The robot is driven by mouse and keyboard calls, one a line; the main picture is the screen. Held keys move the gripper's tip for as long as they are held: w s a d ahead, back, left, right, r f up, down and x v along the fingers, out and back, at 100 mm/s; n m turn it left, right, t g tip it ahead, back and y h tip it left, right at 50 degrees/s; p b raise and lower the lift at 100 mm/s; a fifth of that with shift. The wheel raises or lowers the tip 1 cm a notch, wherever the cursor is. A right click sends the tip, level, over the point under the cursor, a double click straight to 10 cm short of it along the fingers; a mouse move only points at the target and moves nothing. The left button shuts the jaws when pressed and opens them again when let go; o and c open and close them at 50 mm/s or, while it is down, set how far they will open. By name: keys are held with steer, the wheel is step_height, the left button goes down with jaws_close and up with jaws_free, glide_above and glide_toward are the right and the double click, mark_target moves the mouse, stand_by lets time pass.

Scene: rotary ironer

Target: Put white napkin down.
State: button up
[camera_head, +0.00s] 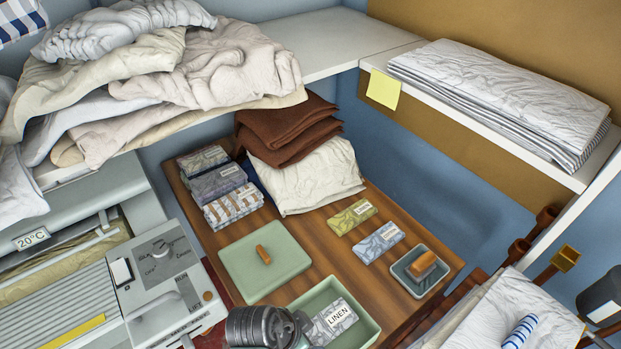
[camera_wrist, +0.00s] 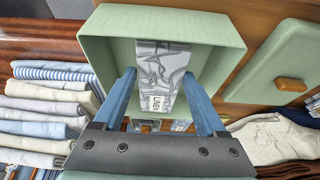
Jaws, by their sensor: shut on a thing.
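The white napkin (camera_head: 334,316) is a folded white-and-grey patterned piece with a label reading LINEN. It also shows in the wrist view (camera_wrist: 160,62). My gripper (camera_wrist: 158,75) is shut on it, with a blue finger at each long side. The napkin is at the open pale green box (camera_head: 362,322), which also shows in the wrist view (camera_wrist: 112,50). I cannot tell whether the napkin touches the box floor. In the head view my wrist hides the near left part of the box.
A green lid (camera_head: 284,275) with a wooden knob lies beside the box on the wooden table (camera_head: 317,237). An ironer panel (camera_head: 165,280) is at left.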

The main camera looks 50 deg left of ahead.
steer(key=shift+f, duration=2.1)
steer(key=shift+f, duration=0.1)
